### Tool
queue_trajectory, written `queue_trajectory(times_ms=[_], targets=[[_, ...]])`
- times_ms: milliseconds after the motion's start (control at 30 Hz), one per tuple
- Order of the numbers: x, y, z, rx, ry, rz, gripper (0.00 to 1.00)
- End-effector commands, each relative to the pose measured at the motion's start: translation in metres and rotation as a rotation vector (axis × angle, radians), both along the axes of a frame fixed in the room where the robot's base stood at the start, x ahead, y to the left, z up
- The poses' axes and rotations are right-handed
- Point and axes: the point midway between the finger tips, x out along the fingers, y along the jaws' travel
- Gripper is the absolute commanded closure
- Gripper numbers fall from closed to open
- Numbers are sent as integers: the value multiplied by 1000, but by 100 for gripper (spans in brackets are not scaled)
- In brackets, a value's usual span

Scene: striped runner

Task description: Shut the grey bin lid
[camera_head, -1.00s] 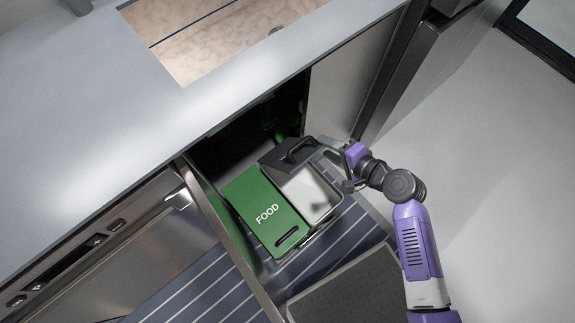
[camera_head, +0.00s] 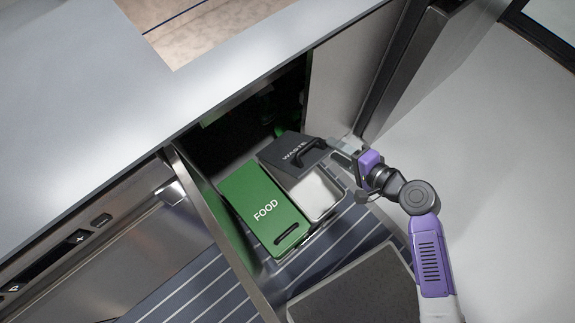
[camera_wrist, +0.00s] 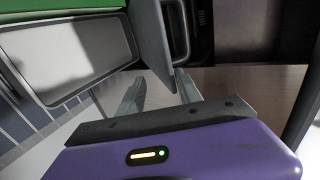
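The grey bin lid (camera_head: 283,147), marked WASTE and fitted with a black handle (camera_head: 316,151), is raised at an angle over the back part of its bin. The bin's pale inside (camera_head: 313,194) shows in front of it. In the wrist view the lid (camera_wrist: 150,45) appears as a steep, narrow panel, with its handle on the right and the bin opening (camera_wrist: 80,55) on the left. My gripper (camera_head: 338,147) is beside the lid's right edge. Its two fingers (camera_wrist: 160,92) are apart, with the lid's near corner appearing between them; contact cannot be told.
A green FOOD bin (camera_head: 262,210), its lid shut, stands left of the grey bin in the pulled-out drawer. The counter edge (camera_head: 235,93) overhangs behind. A dark cabinet side (camera_head: 395,75) stands close to the right. A grey box-like surface (camera_head: 360,290) is in front.

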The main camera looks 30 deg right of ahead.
Motion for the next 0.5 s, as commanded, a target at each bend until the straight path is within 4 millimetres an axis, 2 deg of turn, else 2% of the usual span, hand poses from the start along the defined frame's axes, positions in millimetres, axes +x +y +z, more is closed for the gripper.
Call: queue_trajectory(times_ms=[233, 500], targets=[[-1, 4, -1, 4, 3, 9, 60], [-9, 2, -16, 11, -22, 9, 60]])
